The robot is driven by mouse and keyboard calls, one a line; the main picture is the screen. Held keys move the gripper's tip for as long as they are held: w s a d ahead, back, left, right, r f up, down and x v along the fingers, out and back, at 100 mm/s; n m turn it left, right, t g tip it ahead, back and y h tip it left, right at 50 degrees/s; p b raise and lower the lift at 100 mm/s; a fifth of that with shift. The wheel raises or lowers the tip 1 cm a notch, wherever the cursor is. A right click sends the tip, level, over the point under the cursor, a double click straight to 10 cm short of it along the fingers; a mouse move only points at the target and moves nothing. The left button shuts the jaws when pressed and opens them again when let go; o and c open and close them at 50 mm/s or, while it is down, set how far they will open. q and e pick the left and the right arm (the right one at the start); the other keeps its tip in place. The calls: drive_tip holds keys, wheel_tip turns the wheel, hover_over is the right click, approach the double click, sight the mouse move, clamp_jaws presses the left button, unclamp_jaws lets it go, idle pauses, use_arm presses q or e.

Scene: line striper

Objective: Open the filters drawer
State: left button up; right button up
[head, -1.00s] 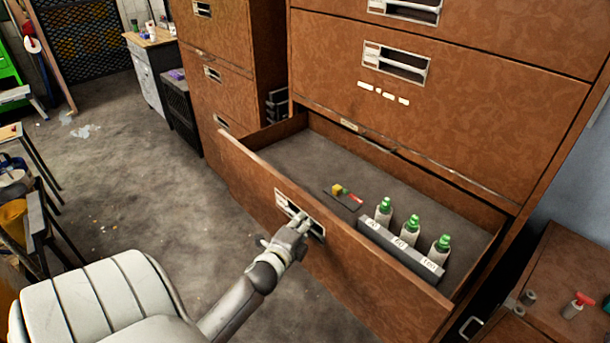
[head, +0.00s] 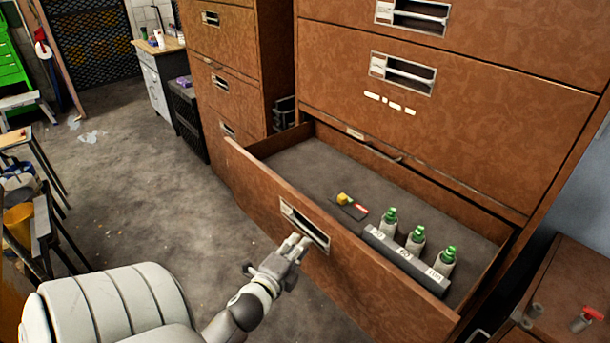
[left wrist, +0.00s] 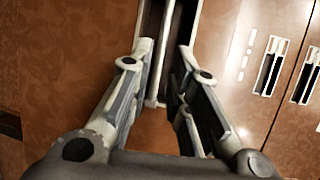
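A brown wooden drawer (head: 350,290) low in the large cabinet stands pulled well out. Its front has a recessed metal handle (head: 305,224); no readable name shows on it. My left gripper (head: 299,243) is in front of this handle, its fingertips at the handle's lower edge. In the left wrist view, the two fingers (left wrist: 166,62) are apart, with the handle recess (left wrist: 160,25) ahead between their tips; I cannot tell whether they touch it. The drawer holds several green-capped bottles (head: 415,240) in a grey numbered rack and a small yellow and red item (head: 350,204). My right gripper is out of view.
Closed drawers (head: 460,125) rise above the open one, one with several small white labels (head: 390,103). A second cabinet (head: 225,75) stands to the left. A low brown cabinet (head: 570,290) is at the lower right. The grey floor (head: 150,190) left of the drawer is clear.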

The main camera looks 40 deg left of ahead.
use_arm(q)
drive_tip(key=shift+v, duration=2.35)
